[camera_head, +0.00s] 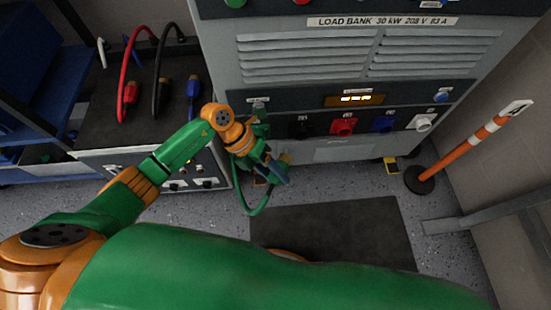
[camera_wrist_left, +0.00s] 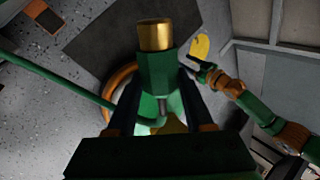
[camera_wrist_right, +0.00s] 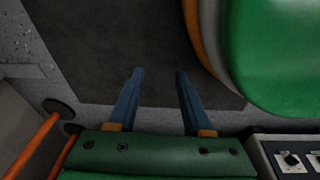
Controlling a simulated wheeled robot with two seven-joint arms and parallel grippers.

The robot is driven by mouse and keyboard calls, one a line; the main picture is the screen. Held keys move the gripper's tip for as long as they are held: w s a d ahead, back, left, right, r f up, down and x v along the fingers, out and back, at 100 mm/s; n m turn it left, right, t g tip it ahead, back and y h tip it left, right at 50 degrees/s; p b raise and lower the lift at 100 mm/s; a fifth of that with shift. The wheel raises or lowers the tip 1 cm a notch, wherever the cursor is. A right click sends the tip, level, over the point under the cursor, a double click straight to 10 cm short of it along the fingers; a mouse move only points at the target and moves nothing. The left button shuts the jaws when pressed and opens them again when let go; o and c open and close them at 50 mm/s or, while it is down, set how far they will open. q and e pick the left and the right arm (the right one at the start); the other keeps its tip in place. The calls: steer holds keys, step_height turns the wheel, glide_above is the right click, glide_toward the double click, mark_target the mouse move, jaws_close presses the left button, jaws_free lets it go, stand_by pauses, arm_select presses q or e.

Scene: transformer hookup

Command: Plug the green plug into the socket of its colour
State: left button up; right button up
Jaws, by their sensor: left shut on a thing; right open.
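The green plug (camera_wrist_left: 157,75) has a brass-coloured tip and sits between the fingers of my left gripper (camera_wrist_left: 158,88) in the left wrist view. The gripper is shut on it. In the head view my left gripper (camera_head: 274,172) is in front of the left end of the load bank's socket row, with the plug's brass tip (camera_head: 286,158) beside it. A green cable (camera_head: 252,208) loops down below. The green socket is not clear; my left wrist covers part of that end of the row. My right gripper (camera_wrist_right: 158,75) is open and empty above a dark mat.
The load bank (camera_head: 340,152) has black (camera_head: 302,127), red (camera_head: 343,127), blue (camera_head: 383,124) and white (camera_head: 423,122) sockets. Red, black and blue plugs lie on a dark bench (camera_head: 90,140) at left. An orange-white post (camera_head: 470,142) stands at right. The floor mat (camera_head: 340,230) is clear.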

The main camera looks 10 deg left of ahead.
arm_select(q)
steer(key=a+f+n+t, duration=0.1)
steer(key=n, duration=0.1)
steer(key=a+f+n+t, duration=0.1)
steer(key=n, duration=0.1)
steer(key=s+a+f+n+t, duration=0.1)
steer(key=a+f, duration=0.1)
steer(key=shift+n+t+h, duration=0.3)
steer(key=shift+n+h, duration=0.1)
arm_select(e)
steer(key=shift+w+a, duration=0.1)
arm_select(q)
steer(key=w+b, duration=0.1)
steer(key=w, duration=0.1)
steer(key=w+a+b, duration=0.1)
steer(key=w+b, duration=0.1)
steer(key=w, duration=0.1)
steer(key=shift+w+a, duration=0.35)
steer(key=shift+a, duration=0.05)
arm_select(e)
steer(key=shift+w+a+f, duration=0.1)
steer(key=shift+w+a, duration=1.05)
steer(key=shift+w, duration=0.1)
arm_select(q)
steer(key=shift+r, duration=0.1)
arm_select(e)
steer(key=shift+r, duration=0.25)
steer(key=shift+f, duration=0.1)
